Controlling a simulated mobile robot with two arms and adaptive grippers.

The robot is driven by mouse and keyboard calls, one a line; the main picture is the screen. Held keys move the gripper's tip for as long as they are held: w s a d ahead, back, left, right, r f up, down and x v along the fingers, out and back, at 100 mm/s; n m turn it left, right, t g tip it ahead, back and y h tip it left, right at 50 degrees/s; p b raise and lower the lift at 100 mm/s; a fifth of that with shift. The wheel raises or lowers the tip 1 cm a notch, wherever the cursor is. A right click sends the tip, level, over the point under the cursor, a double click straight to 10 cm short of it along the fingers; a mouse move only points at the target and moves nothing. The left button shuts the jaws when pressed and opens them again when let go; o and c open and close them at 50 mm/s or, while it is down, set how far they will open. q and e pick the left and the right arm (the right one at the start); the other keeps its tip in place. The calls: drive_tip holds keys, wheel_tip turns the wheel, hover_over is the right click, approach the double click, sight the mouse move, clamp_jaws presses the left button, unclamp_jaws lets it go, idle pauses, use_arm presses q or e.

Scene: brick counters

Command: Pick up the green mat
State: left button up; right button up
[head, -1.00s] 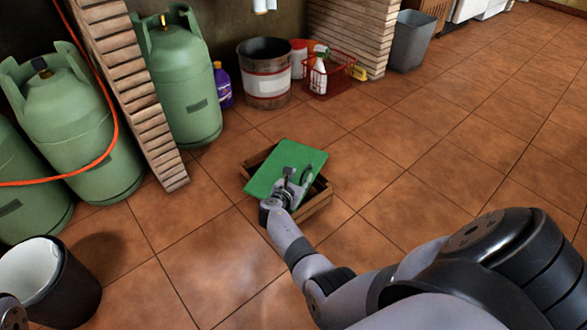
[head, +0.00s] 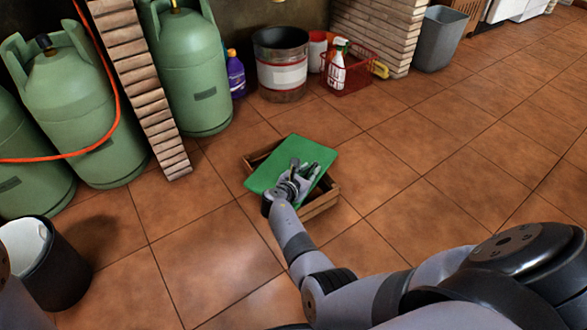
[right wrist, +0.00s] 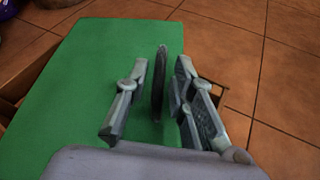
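The green mat (head: 272,178) is a flat rectangular slab lying tilted across the top of a wooden crate (head: 322,205) on the tiled floor. My right gripper (head: 303,170) is over the mat's right part. In the right wrist view the mat (right wrist: 80,85) fills the left and middle, and my right gripper (right wrist: 160,75) has its fingers spread near the mat's right edge. A thin dark upright piece shows between them; I cannot tell what it is. Contact with the mat is unclear. My left gripper is out of view; only a bit of my left arm shows at lower left.
Green gas cylinders (head: 84,115) stand at left beside a brick pillar (head: 148,90). A bin (head: 60,265) stands at lower left. A metal bucket (head: 281,66), purple bottle (head: 236,75) and red basket (head: 350,75) are at the back. The floor to the right is clear.

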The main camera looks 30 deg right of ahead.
clamp_jaws()
drive_tip(key=shift+r, duration=0.1)
idle(0.4)
